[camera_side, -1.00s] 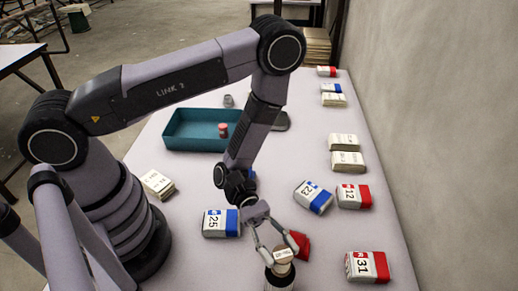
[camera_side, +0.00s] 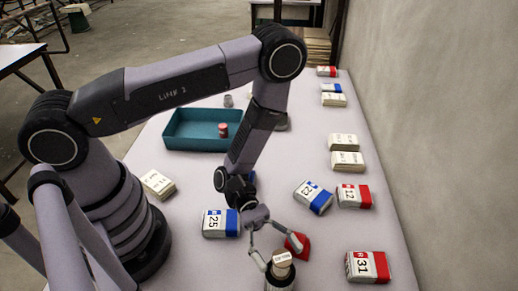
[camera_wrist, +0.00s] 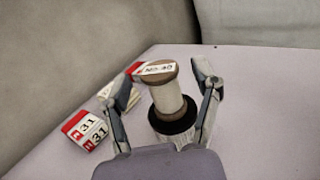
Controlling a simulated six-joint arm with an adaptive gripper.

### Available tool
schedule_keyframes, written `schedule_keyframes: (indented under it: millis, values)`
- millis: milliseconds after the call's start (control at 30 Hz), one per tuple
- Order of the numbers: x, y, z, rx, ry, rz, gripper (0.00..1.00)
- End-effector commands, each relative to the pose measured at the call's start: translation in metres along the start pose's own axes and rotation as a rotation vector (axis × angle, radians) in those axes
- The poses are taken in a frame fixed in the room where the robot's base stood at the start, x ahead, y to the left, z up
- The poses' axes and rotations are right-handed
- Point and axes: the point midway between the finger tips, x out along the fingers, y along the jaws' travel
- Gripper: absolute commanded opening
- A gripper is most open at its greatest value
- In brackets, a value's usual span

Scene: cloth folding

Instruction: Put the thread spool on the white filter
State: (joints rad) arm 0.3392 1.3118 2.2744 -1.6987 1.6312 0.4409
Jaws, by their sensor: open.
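The thread spool (camera_side: 282,264), pale thread with wooden ends and a labelled top, stands upright on a black-topped cylinder with a pale body, which looks like the white filter (camera_side: 279,284). The wrist view shows the spool (camera_wrist: 166,95) resting on the filter's black ring (camera_wrist: 172,124). My gripper (camera_side: 283,256) is open, with one finger on each side of the spool and visible gaps between. The filter's lower part is cut off by the bottom edge of the side view.
A red block (camera_side: 297,243) lies close behind the right finger. Numbered boxes 25 (camera_side: 220,223), 23 (camera_side: 312,196), 12 (camera_side: 354,196) and 31 (camera_side: 367,267) lie around. A teal tray (camera_side: 185,143) holds a reddish item. A wall runs along the right.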

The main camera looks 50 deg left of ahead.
Motion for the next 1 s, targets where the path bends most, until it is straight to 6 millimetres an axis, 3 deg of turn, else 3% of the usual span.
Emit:
schedule_keyframes:
  millis: [167,600,767,867,1000]
  values:
    - [-0.017,0.002,0.002,-0.001,0.000,0.006,0.63]
    - [-0.103,0.002,0.002,0.003,0.000,0.006,0.63]
    - [-0.117,0.001,0.003,0.005,0.001,-0.001,0.63]
    - [-0.122,0.002,0.014,0.043,0.017,-0.036,0.63]
    - [-0.130,0.002,0.056,0.185,0.089,-0.169,0.63]
